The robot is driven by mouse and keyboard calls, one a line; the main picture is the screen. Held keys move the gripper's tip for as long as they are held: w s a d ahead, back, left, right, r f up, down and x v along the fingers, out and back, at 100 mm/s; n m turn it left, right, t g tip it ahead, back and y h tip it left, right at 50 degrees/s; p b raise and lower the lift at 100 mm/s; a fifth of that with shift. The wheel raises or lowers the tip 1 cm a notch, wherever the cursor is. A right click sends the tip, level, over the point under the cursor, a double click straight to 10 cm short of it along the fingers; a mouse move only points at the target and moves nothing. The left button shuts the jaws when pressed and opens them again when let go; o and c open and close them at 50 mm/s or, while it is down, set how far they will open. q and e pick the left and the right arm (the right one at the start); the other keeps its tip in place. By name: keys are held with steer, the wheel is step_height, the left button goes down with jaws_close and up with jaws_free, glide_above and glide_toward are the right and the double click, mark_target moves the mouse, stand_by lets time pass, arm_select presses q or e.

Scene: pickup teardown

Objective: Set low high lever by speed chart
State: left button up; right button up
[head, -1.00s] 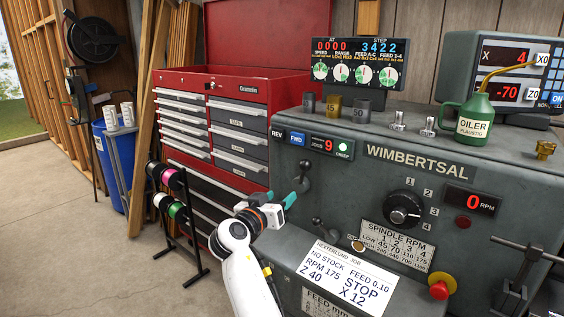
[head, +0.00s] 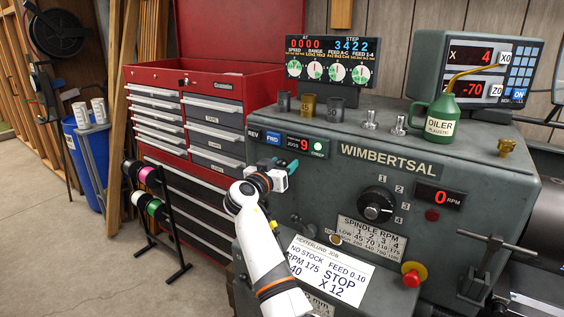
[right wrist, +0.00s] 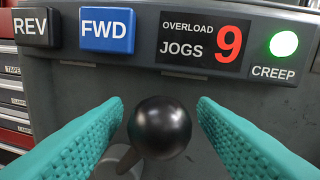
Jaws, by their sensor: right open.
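My right gripper (head: 285,173) is open at the front of the grey lathe headstock (head: 445,175). In the right wrist view, its teal fingers (right wrist: 160,105) stand on either side of a lever's black ball knob (right wrist: 160,127), with a gap on both sides. This lever is mostly hidden behind the gripper in the head view. A second lever (head: 298,221) sits lower on the panel. The spindle RPM chart (head: 372,236) has LOW and HIGH rows. The job card (head: 330,272) reads RPM 175. My left gripper is not in view.
A selector dial (head: 376,205) numbered 1 to 4 sits right of the levers, near a 0 RPM display (head: 440,197). REV (right wrist: 30,29) and FWD (right wrist: 107,30) buttons are above the knob. A red stop button (head: 411,279) and red tool chest (head: 215,120) flank the area.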

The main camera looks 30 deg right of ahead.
steer(key=shift+d, duration=0.1)
jaws_close()
steer(key=shift+w, duration=0.1)
stand_by(0.3)
steer(key=shift+w+a+r+n+b, duration=0.2)
steer(key=shift+w+n+b, duration=0.25)
steer(key=shift+n, duration=0.15)
steer(key=shift+w+a+r+n+b, duration=0.1)
steer(key=shift+w+a+n+b, duration=0.1)
steer(key=shift+w+n+b, duration=0.35)
steer(key=w+n, duration=0.1)
steer(key=w+a+n+b, duration=0.1)
steer(key=shift+r+n+g, duration=0.15)
steer(key=shift+n+g, duration=0.15)
steer(key=shift+n, duration=0.05)
steer(key=shift+w+a+n+y+b, duration=0.3)
steer(key=shift+w+n+b, duration=0.15)
steer(key=shift+w+n, duration=0.55)
steer(key=shift+w+a+f+n, duration=0.25)
steer(key=shift+w+n, duration=0.2)
steer(key=shift+n, duration=0.2)
steer(key=shift+w+a+f+n, duration=0.2)
steer(key=shift+w+n, duration=0.2)
steer(key=shift+n, duration=0.25)
steer(key=shift+g, duration=0.4)
